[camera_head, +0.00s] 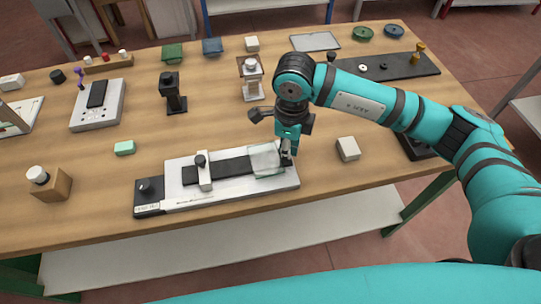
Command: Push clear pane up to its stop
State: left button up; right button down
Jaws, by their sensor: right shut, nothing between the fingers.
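The clear pane (263,159) lies on the right part of a low white-and-dark edger fixture (227,193) near the front of the table. A black strip (222,170) runs along the fixture to the left of the pane. My right gripper (287,160) is shut and empty, pointing down at the pane's right edge. Whether its tips touch the pane, I cannot tell. My left gripper is out of view.
A white block (348,148) stands just right of the gripper. A black stand (173,93) and a framed stand (251,78) are behind. Bare wood surrounds the fixture.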

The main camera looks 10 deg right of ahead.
aim_at(252, 161)
jog(key=shift+s+a+b, duration=0.15)
jog(key=shift+a+b, duration=1)
jog(key=shift+a, duration=3.15)
jog(key=shift+r, duration=0.1)
jog(key=shift+d+r+p, duration=0.2)
jog(key=shift+r+p, duration=0.2)
jog(key=shift+r, duration=0.4)
jog(key=shift+d+r+p, duration=0.15)
jog(key=shift+r+p, duration=0.2)
jog(key=shift+r, duration=0.5)
jog(key=shift+d+r+p, duration=0.2)
jog(key=shift+r+p, duration=0.2)
jog(key=shift+r, duration=0.4)
